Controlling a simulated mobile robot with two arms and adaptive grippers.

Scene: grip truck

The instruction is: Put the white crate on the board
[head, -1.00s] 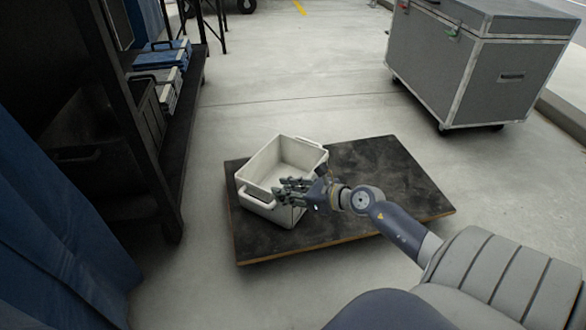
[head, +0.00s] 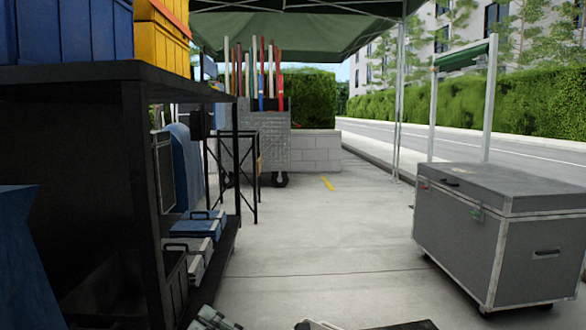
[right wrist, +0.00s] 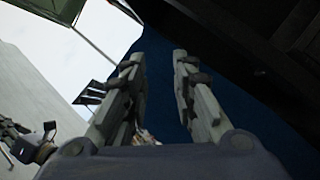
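In the head view only a pale edge of the white crate (head: 320,326) shows at the bottom border. A dark strip of the board (head: 408,326) shows just right of it. The rest of both is below the picture. Grey gripper fingers (head: 212,318) poke in at the bottom, left of the crate and apart from it; they seem to be my right gripper's. In the right wrist view my right gripper (right wrist: 157,95) has its two fingers apart with nothing held between them. My left gripper cannot be made out.
A dark shelf (head: 130,95) with blue and yellow bins stands close on the left. A grey flight case (head: 500,240) on wheels stands at the right. The pavement (head: 320,240) between them is clear. Blue cloth (right wrist: 165,65) fills the right wrist view's middle.

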